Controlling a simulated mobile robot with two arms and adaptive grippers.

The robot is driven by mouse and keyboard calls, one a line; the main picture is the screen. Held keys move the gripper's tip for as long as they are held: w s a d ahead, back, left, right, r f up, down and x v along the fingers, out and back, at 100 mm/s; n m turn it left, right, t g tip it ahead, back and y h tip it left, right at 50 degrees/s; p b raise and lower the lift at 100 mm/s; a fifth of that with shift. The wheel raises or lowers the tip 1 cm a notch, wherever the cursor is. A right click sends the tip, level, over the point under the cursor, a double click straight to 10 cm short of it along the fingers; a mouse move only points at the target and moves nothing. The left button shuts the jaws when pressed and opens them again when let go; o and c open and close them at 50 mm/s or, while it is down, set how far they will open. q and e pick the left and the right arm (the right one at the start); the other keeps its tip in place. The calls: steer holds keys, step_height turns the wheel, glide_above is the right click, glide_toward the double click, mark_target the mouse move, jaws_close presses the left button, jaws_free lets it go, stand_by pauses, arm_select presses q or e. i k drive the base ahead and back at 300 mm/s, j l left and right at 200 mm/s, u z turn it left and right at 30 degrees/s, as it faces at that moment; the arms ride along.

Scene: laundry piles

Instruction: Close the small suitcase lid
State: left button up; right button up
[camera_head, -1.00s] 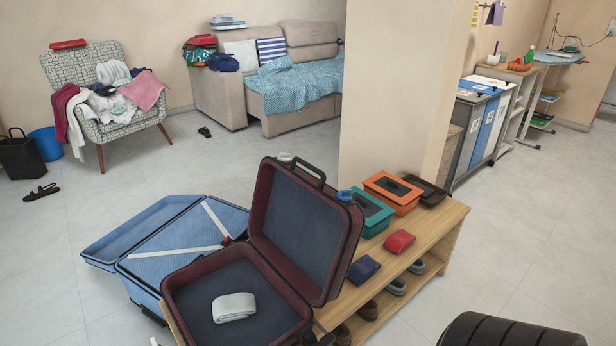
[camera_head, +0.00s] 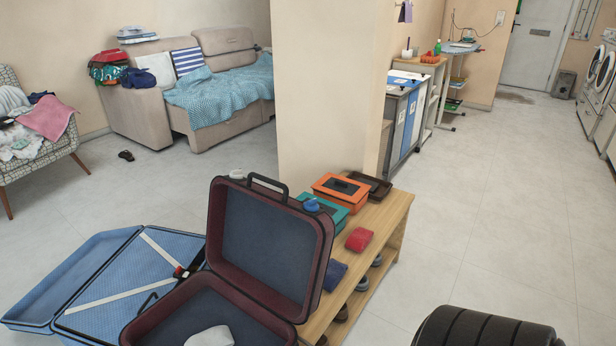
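The small suitcase is dark red with a blue-grey lining. It stands open on a wooden bench, its lid (camera_head: 268,240) raised upright and its base (camera_head: 165,318) partly cut off by the bottom edge. A folded white cloth (camera_head: 210,337) lies in the base. A black handle sits on the lid's top edge.
A larger blue suitcase (camera_head: 130,285) lies open at the left. The wooden bench (camera_head: 392,215) holds an orange box (camera_head: 340,190), a teal box (camera_head: 330,212), a red pouch (camera_head: 359,239) and a navy pouch (camera_head: 333,274). Open floor (camera_head: 500,230) lies to the right.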

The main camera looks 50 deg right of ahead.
mark_target(262, 240)
steer(key=z, duration=1.3)
